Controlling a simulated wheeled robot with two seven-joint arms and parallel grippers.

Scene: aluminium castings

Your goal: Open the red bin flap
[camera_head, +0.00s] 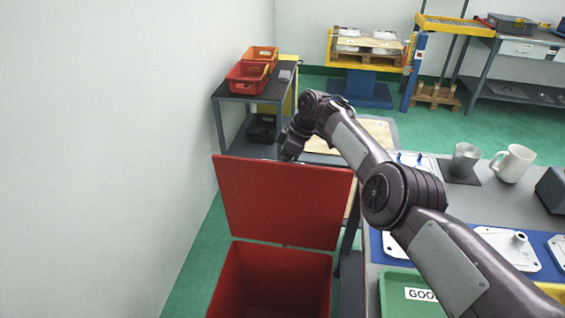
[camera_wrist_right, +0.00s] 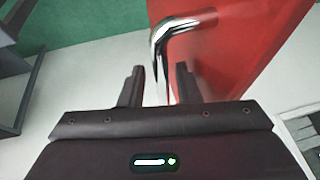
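The red bin (camera_head: 270,282) stands at the lower left of the head view. Its red flap (camera_head: 285,200) is raised and leans steeply upright along the bin's far edge, with the bin's inside showing below. My right arm reaches over from the right, its wrist behind the flap's top edge. In the right wrist view, the flap (camera_wrist_right: 245,50) fills the right side and carries a bent chrome handle (camera_wrist_right: 172,34). My right gripper (camera_wrist_right: 160,78) has its two fingers apart, with the handle at and partly between their tips. Contact cannot be told. My left gripper is out of view.
A white wall (camera_head: 120,140) runs along the left. A work table (camera_head: 480,200) at right holds a green tray (camera_head: 400,300), a white mug (camera_head: 512,163), a metal cup (camera_head: 465,159) and castings. A shelf with orange-red crates (camera_head: 247,77) stands behind. Green floor lies beyond.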

